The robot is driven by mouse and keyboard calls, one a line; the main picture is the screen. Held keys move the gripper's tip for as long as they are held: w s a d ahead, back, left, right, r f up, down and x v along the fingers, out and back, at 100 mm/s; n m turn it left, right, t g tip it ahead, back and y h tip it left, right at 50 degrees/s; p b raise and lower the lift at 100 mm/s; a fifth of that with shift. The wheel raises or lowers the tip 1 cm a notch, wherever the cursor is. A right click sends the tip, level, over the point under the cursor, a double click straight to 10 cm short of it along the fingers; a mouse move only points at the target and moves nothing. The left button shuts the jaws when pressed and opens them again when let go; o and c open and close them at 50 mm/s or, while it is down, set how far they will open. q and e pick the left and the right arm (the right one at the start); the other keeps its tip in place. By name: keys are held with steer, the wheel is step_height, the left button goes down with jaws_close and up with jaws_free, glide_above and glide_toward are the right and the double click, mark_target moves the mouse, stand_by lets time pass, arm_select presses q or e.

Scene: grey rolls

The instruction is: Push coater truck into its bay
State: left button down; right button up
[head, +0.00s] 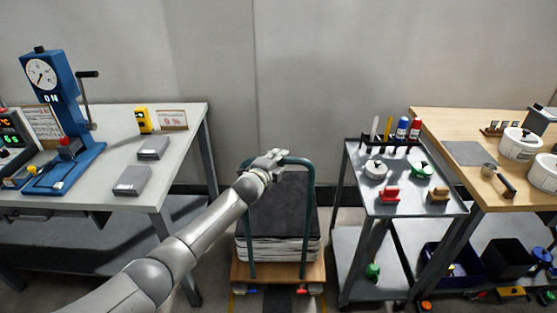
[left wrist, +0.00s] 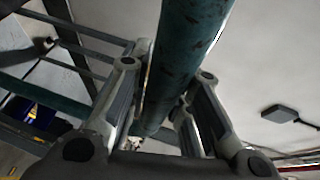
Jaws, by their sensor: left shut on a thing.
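The coater truck stands on the floor between the grey table and the metal cart. It has a wooden deck (head: 288,272), a teal push handle (head: 310,200) and a load of stacked grey material with a dark top (head: 284,215). My right gripper is out of view.
The grey table (head: 183,125) at left holds a blue press (head: 65,110) and grey blocks. The metal cart (head: 415,205) stands close to the truck's right, with a wooden table (head: 455,125) beyond it. The wall (head: 300,70) is behind the truck.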

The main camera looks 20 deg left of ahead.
arm_select(q)
steer(key=c, duration=1.7)
jaws_free()
steer(key=shift+r, duration=0.25)
steer(key=o, duration=0.4)
steer(key=shift+s+r, duration=0.1)
steer(key=shift+s, duration=0.1)
steer(key=v, duration=1.2)
steer(key=shift+f, duration=0.25)
